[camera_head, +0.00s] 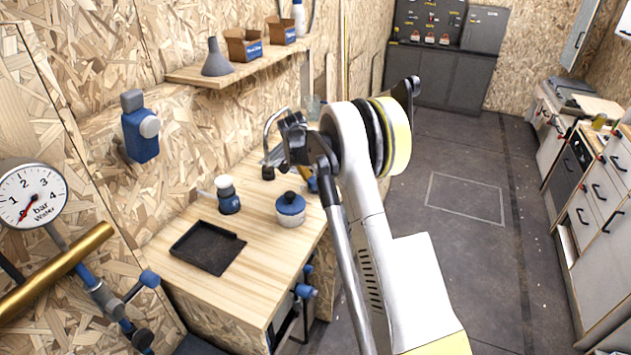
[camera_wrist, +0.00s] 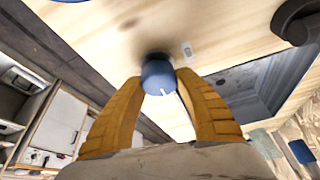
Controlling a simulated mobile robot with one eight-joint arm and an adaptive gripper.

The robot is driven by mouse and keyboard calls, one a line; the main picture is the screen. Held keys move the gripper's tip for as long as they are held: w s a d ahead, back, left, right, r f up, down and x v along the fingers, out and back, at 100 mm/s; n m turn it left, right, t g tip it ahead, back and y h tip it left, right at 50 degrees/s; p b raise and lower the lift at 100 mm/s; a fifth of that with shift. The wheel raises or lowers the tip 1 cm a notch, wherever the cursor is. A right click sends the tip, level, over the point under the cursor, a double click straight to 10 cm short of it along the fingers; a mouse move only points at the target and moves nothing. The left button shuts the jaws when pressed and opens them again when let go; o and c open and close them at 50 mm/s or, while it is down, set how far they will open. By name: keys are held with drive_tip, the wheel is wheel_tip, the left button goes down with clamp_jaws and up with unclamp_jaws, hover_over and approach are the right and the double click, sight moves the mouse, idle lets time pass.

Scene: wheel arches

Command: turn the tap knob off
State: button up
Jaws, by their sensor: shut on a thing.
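The tap knob (camera_wrist: 158,76) is blue with a white mark, and sits on the pale wooden counter in the wrist view. My gripper (camera_wrist: 165,84) has two yellow-orange fingers, one on each side of the knob, and is shut on it. In the head view the dark curved tap spout (camera_head: 271,125) rises at the back of the counter. My own arm covers most of the gripper there, and the knob cannot be made out clearly.
A grey sink basin (camera_wrist: 252,84) lies beside the knob. A shelf (camera_head: 255,66) is above. The floor (camera_head: 460,260) is open on the right.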

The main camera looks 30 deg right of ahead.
drive_tip(key=shift+n, duration=0.4)
drive_tip(key=n+t+y, duration=0.1)
drive_tip(key=n, duration=0.2)
drive_tip(key=shift+n, duration=0.4)
drive_tip(key=n, duration=0.2)
drive_tip(key=n+t+y, duration=0.1)
drive_tip(key=n, duration=0.1)
drive_tip(key=shift+y, duration=0.3)
drive_tip(key=n+y, duration=0.1)
drive_tip(key=n, duration=0.4)
drive_tip(key=shift+a+y, duration=0.15)
drive_tip(key=shift+y, duration=0.25)
drive_tip(key=n+y, duration=0.1)
drive_tip(key=n, duration=0.3)
drive_tip(key=shift+y, duration=0.3)
drive_tip(key=shift+n, duration=0.3)
drive_tip(key=o, duration=1.2)
